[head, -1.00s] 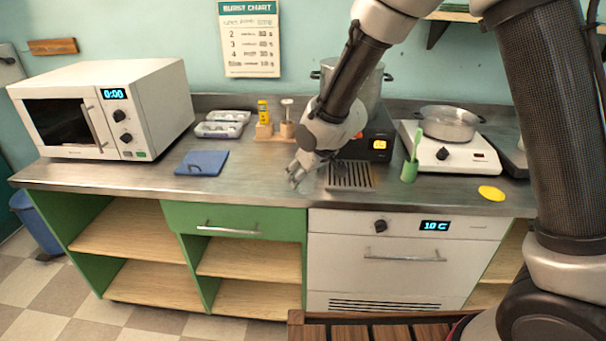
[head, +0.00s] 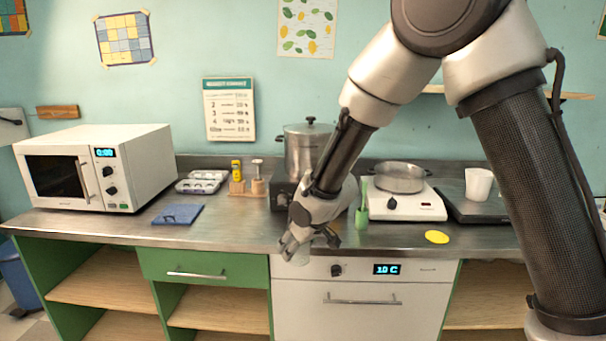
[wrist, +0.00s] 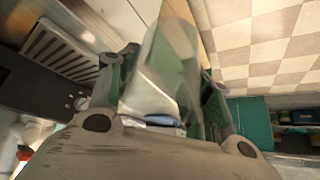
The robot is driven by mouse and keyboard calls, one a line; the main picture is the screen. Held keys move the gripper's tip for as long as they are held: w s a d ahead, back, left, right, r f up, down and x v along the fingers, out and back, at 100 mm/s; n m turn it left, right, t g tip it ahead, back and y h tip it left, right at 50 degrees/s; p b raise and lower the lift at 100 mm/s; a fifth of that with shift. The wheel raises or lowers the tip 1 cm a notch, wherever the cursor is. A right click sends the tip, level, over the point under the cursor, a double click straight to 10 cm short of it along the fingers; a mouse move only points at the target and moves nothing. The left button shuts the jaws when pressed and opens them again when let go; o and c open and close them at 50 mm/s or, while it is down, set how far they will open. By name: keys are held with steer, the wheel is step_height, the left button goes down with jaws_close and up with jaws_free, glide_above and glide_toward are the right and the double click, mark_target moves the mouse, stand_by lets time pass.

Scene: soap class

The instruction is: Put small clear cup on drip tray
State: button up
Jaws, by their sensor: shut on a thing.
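The small clear cup (wrist: 160,88) is between the two fingers of my gripper (wrist: 168,75) in the wrist view, and the fingers are shut on it. The cup looks tilted in that picture. In the head view my gripper (head: 295,250) hangs at the counter's front edge, in front of the oven door. The cup is hard to make out there. The drip tray (wrist: 58,50), a slotted metal plate, lies on the counter to the left of the cup in the wrist view, apart from it. In the head view my arm mostly hides the tray.
A green holder (head: 362,218) and a hot plate (head: 405,205) with a pot stand right of my gripper. A tall pot (head: 303,150) stands behind it. The counter between cloth and gripper is clear.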

steer(key=shift+w+a+r, duration=0.1)
steer(key=shift+w, duration=0.05)
steer(key=shift+d+f, duration=0.3)
steer(key=shift+d, duration=0.05)
steer(key=shift+d+f+m, duration=0.3)
steer(key=shift+d, duration=0.4)
steer(key=d+f+m+h, duration=0.2)
steer(key=d+f+m, duration=0.1)
steer(key=d, duration=1.2)
steer(key=d+f+m+t+h, duration=0.1)
steer(key=d+f+m, duration=0.3)
steer(key=d, duration=1)
steer(key=shift+w+d+m+t+h, duration=0.15)
steer(key=shift+d+m+t+h, duration=0.2)
steer(key=shift+h, duration=0.35)
